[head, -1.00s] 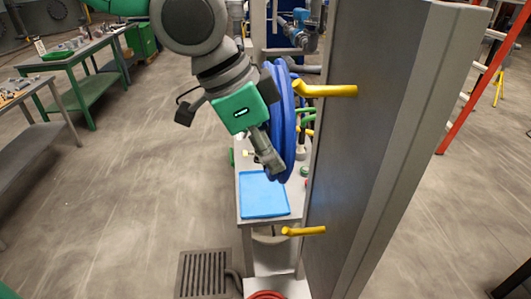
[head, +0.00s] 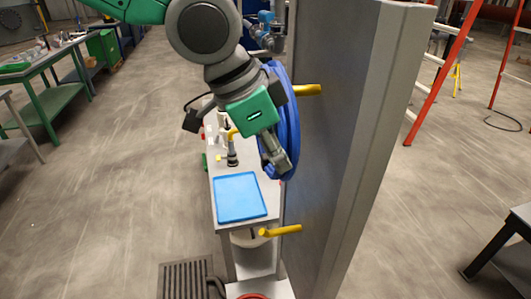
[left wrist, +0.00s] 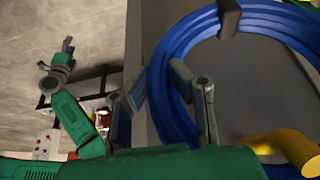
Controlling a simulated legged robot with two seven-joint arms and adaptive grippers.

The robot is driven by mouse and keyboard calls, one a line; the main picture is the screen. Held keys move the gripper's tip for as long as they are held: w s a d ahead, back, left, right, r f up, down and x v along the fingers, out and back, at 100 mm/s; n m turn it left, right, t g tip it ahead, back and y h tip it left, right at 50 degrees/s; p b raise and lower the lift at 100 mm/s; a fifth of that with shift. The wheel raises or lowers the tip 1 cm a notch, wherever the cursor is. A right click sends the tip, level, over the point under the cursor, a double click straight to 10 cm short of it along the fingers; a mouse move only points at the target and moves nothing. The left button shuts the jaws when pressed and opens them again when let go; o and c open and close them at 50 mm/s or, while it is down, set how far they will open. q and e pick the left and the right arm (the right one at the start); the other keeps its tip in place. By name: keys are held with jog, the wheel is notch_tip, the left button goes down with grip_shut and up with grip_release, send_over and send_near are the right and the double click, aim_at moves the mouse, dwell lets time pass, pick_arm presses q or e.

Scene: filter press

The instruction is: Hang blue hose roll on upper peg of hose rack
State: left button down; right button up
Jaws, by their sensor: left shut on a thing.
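The blue hose roll (head: 291,135) is upright beside the grey rack panel (head: 345,130). My left gripper (head: 280,122) is shut on its near left side. In the left wrist view my left gripper's fingers (left wrist: 170,95) pinch the left of the blue ring (left wrist: 165,75). The yellow upper peg (head: 307,90) sticks out of the panel, its outer end hidden at the hose. In the left wrist view the peg (left wrist: 285,148) shows within the ring's outline at lower right; I cannot tell if it passes through. My right gripper (left wrist: 66,52) is far off, too small to judge.
A yellow lower peg (head: 280,231) is below on the panel. A bench with a blue tray (head: 240,196) stands beneath and behind the gripper. A red hose roll (head: 252,296) shows at the bottom edge. Open floor lies to the left.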

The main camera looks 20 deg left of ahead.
aim_at(299, 163)
pick_arm(q)
jog(key=shift+w+d+f, duration=0.1)
jog(key=shift+w+d, duration=0.5)
jog(key=shift+d, duration=0.15)
jog(key=shift+w+d+f, duration=0.25)
jog(key=shift+d, duration=0.3)
jog(key=shift+f, duration=0.1)
jog(key=shift+w+f, duration=0.1)
jog(key=c, duration=1.4)
grip_release()
jog(key=shift+o, duration=0.2)
